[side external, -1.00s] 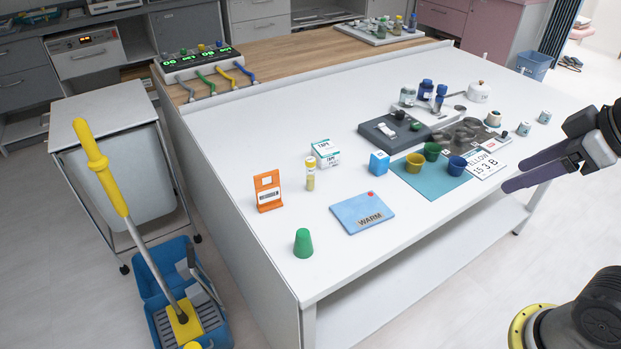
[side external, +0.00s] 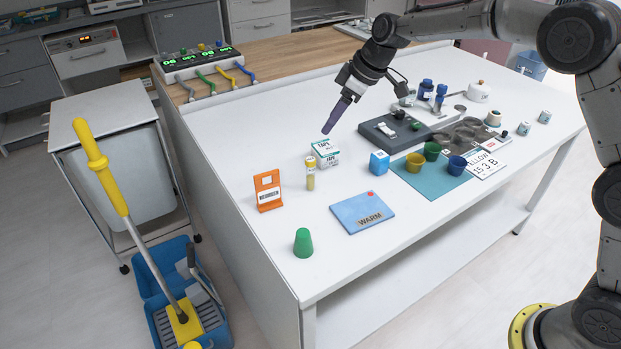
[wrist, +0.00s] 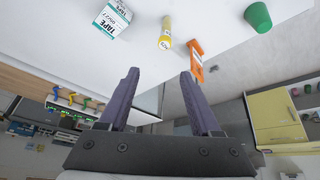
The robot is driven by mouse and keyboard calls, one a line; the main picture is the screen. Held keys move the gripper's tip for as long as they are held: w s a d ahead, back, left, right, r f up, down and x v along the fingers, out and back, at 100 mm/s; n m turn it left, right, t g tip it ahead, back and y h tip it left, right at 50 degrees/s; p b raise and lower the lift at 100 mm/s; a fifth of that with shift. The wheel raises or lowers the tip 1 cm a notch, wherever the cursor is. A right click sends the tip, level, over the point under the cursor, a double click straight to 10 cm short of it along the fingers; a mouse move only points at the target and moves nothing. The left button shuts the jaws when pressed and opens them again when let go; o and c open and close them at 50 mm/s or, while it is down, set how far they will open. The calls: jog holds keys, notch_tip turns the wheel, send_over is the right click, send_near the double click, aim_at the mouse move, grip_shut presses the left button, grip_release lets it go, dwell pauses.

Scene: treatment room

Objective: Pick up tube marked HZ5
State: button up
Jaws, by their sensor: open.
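A small tube (side external: 310,174) with yellowish contents and a white label stands on the white table, just left of the tape box. It also shows in the wrist view (wrist: 166,32) at the top, between the tape box and an orange holder. My gripper (side external: 328,130) is open and empty, above the table behind the tube and tape box. In the wrist view my gripper's two purple fingers (wrist: 158,76) are spread apart, with the tube beyond their tips.
Near the tube are the tape box (side external: 326,153), the orange holder (side external: 267,190), a blue WARM pad (side external: 362,212), a green cup (side external: 303,243) and a blue cube (side external: 379,162). Trays and coloured cups crowd the table's right.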

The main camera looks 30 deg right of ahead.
jog(key=g, duration=0.1)
send_near(311, 176)
jog(key=x, duration=0.3)
jog(key=w+x, duration=0.1)
jog(key=x, duration=0.1)
jog(key=shift+d+f, duration=0.2)
jog(key=shift+f, duration=0.05)
jog(key=shift+x, duration=2.8)
jog(key=shift+d, duration=0.1)
jog(key=shift+c, duration=0.3)
grip_shut()
